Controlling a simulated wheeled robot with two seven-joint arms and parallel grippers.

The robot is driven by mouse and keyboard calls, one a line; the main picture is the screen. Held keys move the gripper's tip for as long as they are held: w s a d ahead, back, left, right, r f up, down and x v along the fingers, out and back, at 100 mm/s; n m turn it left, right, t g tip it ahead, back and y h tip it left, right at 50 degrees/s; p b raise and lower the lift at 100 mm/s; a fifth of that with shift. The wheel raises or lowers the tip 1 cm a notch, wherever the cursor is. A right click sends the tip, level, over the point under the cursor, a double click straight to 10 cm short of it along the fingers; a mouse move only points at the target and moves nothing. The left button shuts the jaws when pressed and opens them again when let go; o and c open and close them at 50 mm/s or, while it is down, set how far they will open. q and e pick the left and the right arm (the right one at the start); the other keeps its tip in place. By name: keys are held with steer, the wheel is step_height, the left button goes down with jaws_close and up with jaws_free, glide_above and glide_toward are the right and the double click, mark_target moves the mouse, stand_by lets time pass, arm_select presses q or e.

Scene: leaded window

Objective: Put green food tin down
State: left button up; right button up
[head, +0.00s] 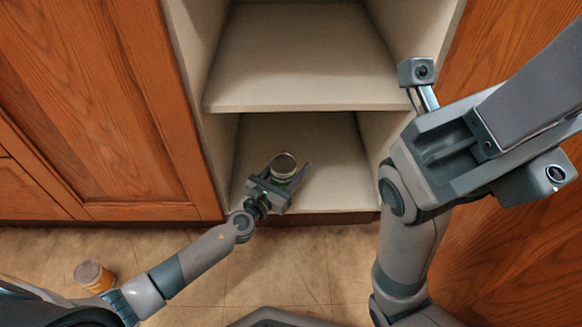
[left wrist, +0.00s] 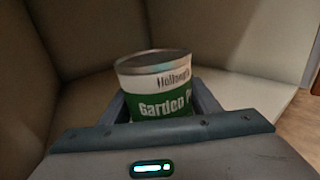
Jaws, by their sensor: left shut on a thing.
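The green food tin (head: 283,165) is a small can with a metal lid and a green and white label. It is upright inside the lower compartment of the open cabinet. My left gripper (head: 284,178) is shut on the tin, with a finger on each side. In the left wrist view the tin (left wrist: 156,85) shows its label between the fingers of the gripper (left wrist: 160,108). The tin's base is hidden behind the gripper body, so I cannot tell whether it touches the cabinet floor (head: 335,180). My right gripper is not clearly in view.
A middle shelf (head: 300,60) lies above the lower compartment and is empty. Cabinet side walls stand close on both sides. An orange container with a brownish lid (head: 93,276) stands on the tiled floor (head: 280,265) at the lower left. The compartment floor around the tin looks clear.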

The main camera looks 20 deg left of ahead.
mark_target(277, 184)
arm_select(q)
steer(key=shift+f, duration=0.15)
steer(key=o, duration=1.4)
steer(key=shift+o, duration=0.2)
steer(key=shift+r, duration=0.2)
steer(key=v, duration=1.2)
steer(key=shift+p, duration=0.35)
